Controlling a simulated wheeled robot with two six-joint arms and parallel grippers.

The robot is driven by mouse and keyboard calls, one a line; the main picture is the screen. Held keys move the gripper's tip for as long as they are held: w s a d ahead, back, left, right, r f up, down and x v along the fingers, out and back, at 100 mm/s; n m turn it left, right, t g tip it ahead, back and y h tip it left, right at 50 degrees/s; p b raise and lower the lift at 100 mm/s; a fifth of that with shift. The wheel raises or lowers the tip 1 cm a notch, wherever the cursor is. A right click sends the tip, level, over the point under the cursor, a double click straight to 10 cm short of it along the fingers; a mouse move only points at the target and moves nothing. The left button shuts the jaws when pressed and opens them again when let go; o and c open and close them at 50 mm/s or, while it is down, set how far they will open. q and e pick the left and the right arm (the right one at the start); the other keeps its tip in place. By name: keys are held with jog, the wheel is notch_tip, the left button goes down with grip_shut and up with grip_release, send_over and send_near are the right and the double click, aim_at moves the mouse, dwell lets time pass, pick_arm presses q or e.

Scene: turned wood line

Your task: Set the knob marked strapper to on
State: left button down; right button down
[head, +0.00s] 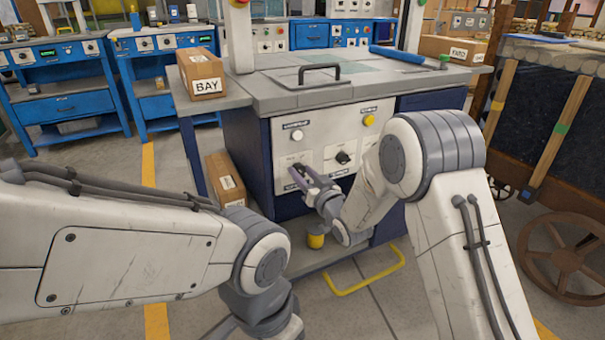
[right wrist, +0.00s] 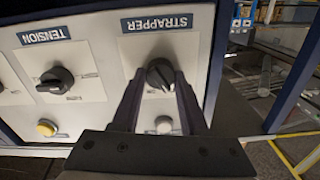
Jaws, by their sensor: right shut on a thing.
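The strapper knob (right wrist: 160,75) is a black rotary knob on a white plate, under the label STRAPPER, which reads upside down in the right wrist view. My right gripper (right wrist: 161,84) has one finger on each side of the knob and is shut on it. In the head view my right gripper (head: 299,178) reaches the left part of the light control panel (head: 328,131) and hides most of the knob. The small marks around the knob are too blurred to read, so its setting cannot be told. My left arm crosses the lower left; its gripper is out of view.
A similar black tension knob (right wrist: 57,80) sits beside it, also in the head view (head: 343,157). A white button (head: 297,135) and a yellow button (head: 369,120) are on the panel. A BAY box (head: 200,72) stands on the bench's left corner. A yellow floor rail (head: 365,280) lies in front.

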jog(key=shift+m, duration=0.3)
jog(key=m+p, duration=0.2)
jog(key=m, duration=0.3)
jog(key=shift+m, duration=0.3)
jog(key=m+p, duration=0.2)
jog(key=m, duration=0.3)
jog(key=shift+d+f+m, duration=0.1)
jog(key=shift+m, duration=0.2)
jog(key=shift+c, duration=2.1)
grip_release()
jog(key=shift+p, duration=0.3)
